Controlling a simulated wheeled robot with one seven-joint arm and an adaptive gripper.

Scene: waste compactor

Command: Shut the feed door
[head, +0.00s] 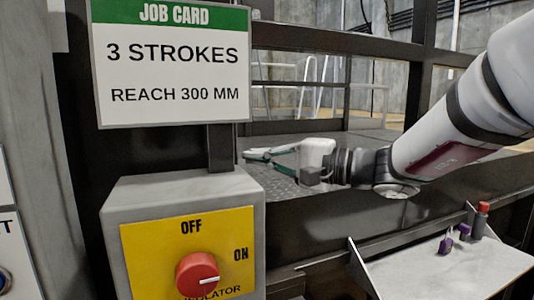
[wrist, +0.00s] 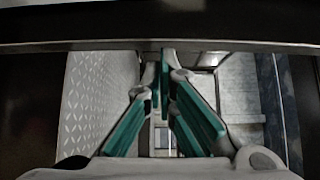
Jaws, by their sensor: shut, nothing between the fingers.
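My gripper (head: 262,156) has green-faced fingers and reaches in from the right, above a dark checker-plate surface (head: 285,190). In the wrist view my gripper (wrist: 163,66) is shut, with its fingertips together and nothing between them. The tips point at a dark horizontal bar (wrist: 100,46) across the top of that view; I cannot tell whether they touch it. A dark frame (head: 330,42) with openings stands behind the gripper in the head view. I cannot tell which part is the feed door.
A grey box (head: 128,215) with a red knob (head: 198,273) stands at front left, under a job card (head: 172,62) reading 3 strokes, reach 300 mm. A light tray (head: 450,272) at lower right holds small purple and red-topped items (head: 480,218).

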